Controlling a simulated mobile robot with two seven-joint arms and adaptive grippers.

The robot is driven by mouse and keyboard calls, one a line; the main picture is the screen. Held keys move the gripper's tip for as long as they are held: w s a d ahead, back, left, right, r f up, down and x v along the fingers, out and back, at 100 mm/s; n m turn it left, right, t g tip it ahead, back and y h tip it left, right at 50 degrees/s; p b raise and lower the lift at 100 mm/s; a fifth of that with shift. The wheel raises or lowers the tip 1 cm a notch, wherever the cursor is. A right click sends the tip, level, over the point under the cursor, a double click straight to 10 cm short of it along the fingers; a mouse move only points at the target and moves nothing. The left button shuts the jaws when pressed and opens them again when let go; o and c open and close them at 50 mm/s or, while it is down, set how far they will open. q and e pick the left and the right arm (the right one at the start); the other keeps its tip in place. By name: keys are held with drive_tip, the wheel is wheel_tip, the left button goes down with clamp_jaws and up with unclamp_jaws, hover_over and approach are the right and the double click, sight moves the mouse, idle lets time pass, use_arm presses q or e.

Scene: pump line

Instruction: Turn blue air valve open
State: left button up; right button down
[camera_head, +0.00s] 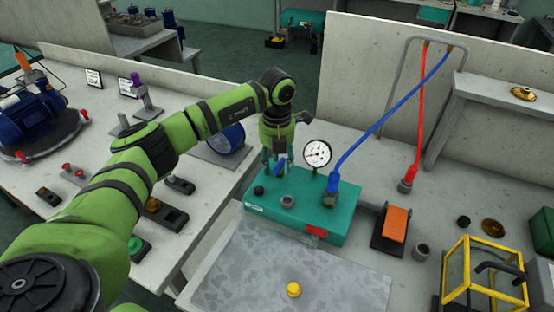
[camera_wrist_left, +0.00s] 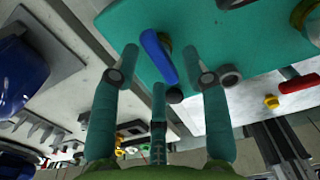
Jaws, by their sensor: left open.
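The blue air valve lever (camera_head: 279,168) sits on top of a teal box (camera_head: 300,222), near its back left corner. Only part of it shows under my left gripper (camera_head: 277,158). In the left wrist view the blue lever (camera_wrist_left: 158,56) lies slantwise between the spread fingers of my left gripper (camera_wrist_left: 161,68). The gripper is open, with its fingertips around the lever; I cannot tell whether any finger touches it. My right gripper is not in view.
A round gauge (camera_head: 317,153) stands just right of my left gripper. A blue hose (camera_head: 385,124) runs from the box up to a rail. A red lever (camera_head: 317,231) is on the box's front. A metal plate (camera_head: 240,262) with a yellow knob (camera_head: 293,289) lies in front.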

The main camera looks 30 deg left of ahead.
use_arm(q)
clamp_jaws()
drive_tip(key=shift+n, duration=0.4)
drive_tip(key=n, duration=0.3)
drive_tip(key=shift+d+n, duration=0.15)
drive_tip(key=shift+n, duration=0.15)
drive_tip(key=n+p, duration=0.1)
drive_tip(key=n, duration=0.3)
drive_tip(key=shift+d+r+n, duration=0.1)
drive_tip(key=shift+d+n, duration=0.05)
drive_tip(key=shift+n, duration=0.15)
drive_tip(key=n+p, duration=0.1)
drive_tip(key=n, duration=0.3)
drive_tip(key=shift+d, duration=0.1)
drive_tip(key=shift+w+d+n+p, duration=0.15)
drive_tip(key=shift+n+p, duration=0.5)
drive_tip(key=shift+n, duration=1.85)
unclamp_jaws()
